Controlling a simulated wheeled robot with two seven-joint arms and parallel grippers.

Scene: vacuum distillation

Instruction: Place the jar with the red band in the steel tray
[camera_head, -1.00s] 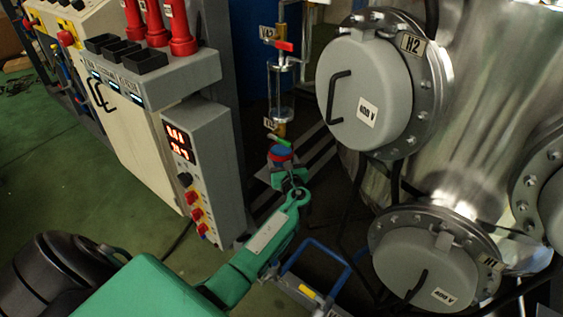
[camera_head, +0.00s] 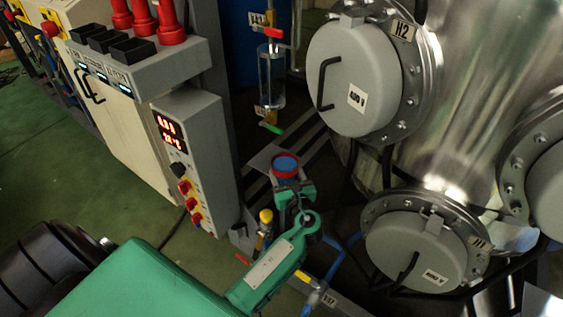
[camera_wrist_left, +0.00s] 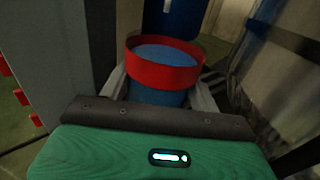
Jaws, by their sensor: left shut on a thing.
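The jar with the red band (camera_head: 286,166) is held upright, or nearly so, in my left gripper (camera_head: 288,182). Its top looks blue inside the red ring. In the left wrist view the jar (camera_wrist_left: 165,72) sits between the two grey fingers, which are shut on it. A flat grey metal surface (camera_head: 262,158) shows just behind and left of the jar. I cannot tell whether it is the steel tray. The jar and gripper hide part of what lies below. My right gripper is not in view.
A glass tube with a red-handled valve (camera_head: 271,34) and a green-handled valve (camera_head: 270,127) stands behind the jar. A grey control box (camera_head: 188,165) is at left. Flanged grey covers (camera_head: 358,80) on a steel vessel are at right. A yellow-capped fitting (camera_head: 265,218) is near my arm.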

